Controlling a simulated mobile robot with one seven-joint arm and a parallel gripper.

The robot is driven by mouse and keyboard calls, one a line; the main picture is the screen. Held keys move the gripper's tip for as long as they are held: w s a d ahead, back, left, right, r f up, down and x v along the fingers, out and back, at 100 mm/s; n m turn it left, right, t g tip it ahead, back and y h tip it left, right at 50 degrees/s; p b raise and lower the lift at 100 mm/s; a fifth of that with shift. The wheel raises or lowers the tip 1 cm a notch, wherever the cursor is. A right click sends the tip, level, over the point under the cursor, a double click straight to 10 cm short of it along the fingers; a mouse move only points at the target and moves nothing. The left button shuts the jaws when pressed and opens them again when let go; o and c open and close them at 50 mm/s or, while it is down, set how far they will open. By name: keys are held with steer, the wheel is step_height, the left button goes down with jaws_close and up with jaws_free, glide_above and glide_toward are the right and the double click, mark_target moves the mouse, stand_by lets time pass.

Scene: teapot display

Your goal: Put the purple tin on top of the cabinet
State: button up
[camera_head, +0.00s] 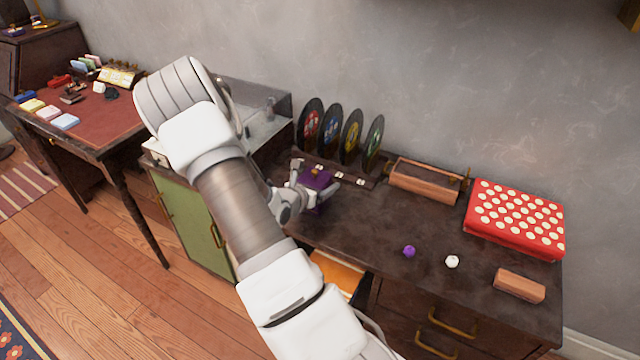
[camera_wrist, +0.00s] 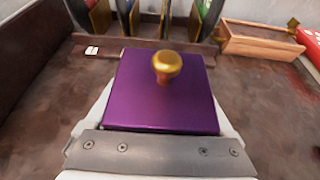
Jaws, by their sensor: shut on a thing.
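The purple tin (camera_head: 316,180) is box-shaped with a gold knob on its lid. It fills the middle of the wrist view (camera_wrist: 145,100), upright, with its lid closed. My gripper (camera_head: 314,188) is shut on it, one finger on each side. The tin is at the left part of the dark wooden cabinet top (camera_head: 375,235), in front of the record rack. I cannot tell whether its bottom touches the surface. My arm hides part of the cabinet's left side.
Several upright records (camera_head: 329,128) stand in a rack behind the tin. A wooden box (camera_head: 424,182), a red dotted box (camera_head: 515,218), a brown block (camera_head: 519,285), a purple ball (camera_head: 409,251) and a white ball (camera_head: 452,261) lie to the right. An orange-lined drawer (camera_head: 337,272) shows below.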

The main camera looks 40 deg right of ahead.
steer(key=shift+f, duration=0.15)
steer(key=o, duration=1.3)
steer(key=shift+o, duration=0.2)
